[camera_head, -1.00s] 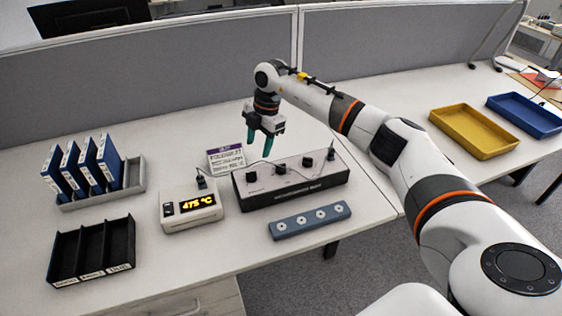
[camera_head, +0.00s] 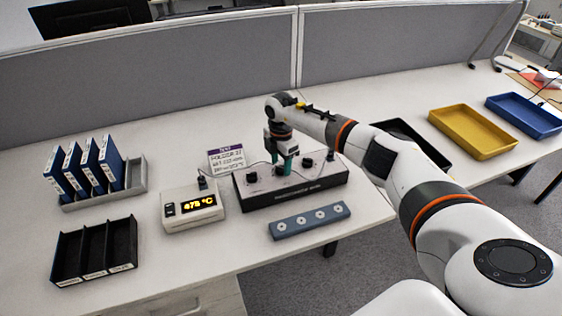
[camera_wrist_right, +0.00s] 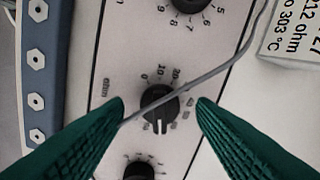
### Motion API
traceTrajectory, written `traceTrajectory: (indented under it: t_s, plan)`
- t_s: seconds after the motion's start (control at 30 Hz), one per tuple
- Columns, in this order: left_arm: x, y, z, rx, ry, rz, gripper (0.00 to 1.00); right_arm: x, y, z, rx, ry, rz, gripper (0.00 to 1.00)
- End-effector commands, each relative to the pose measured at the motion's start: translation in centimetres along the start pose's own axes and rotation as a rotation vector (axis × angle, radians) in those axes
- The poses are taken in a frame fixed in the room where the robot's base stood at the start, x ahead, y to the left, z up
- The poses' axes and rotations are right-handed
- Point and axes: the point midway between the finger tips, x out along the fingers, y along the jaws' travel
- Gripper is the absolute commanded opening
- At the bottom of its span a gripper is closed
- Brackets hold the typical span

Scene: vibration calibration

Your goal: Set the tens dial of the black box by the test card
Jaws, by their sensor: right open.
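The black box (camera_head: 290,197) has a light top panel with a row of dark dials. My right gripper (camera_head: 283,171) is open and low over the second dial from the left. In the right wrist view its green fingertips (camera_wrist_right: 160,105) stand on either side of a black dial (camera_wrist_right: 158,100) with gaps. This dial has a scale with 0, 10 and 20; its white mark points down the picture. A grey cable crosses over it. The test card (camera_head: 227,160) stands behind the box; in the wrist view (camera_wrist_right: 292,32), "12 ohm" and "303 °C" are readable. My left gripper is out of view.
A display unit (camera_head: 192,208) reading 475 °C stands left of the box. A blue-grey strip (camera_head: 310,220) lies in front. Binders (camera_head: 85,168) and a black divided tray (camera_head: 95,250) are at the left. Yellow (camera_head: 472,132) and blue (camera_head: 525,115) trays are at the right.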

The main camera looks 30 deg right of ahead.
Motion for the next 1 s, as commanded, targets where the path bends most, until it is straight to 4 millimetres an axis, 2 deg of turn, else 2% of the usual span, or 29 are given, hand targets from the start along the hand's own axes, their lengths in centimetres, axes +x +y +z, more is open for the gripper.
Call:
traceTrajectory:
  t_s: [0.3,0.6,1.0]
  plan:
    - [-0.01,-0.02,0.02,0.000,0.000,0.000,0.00,0.32,-0.01,0.01,-0.001,0.000,-0.001,0.51]
    - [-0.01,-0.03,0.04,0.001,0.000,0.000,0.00,0.30,-0.01,0.02,-0.001,-0.001,-0.001,0.07]
    - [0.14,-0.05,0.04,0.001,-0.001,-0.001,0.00,0.29,-0.03,0.03,-0.090,-0.001,-0.002,0.06]
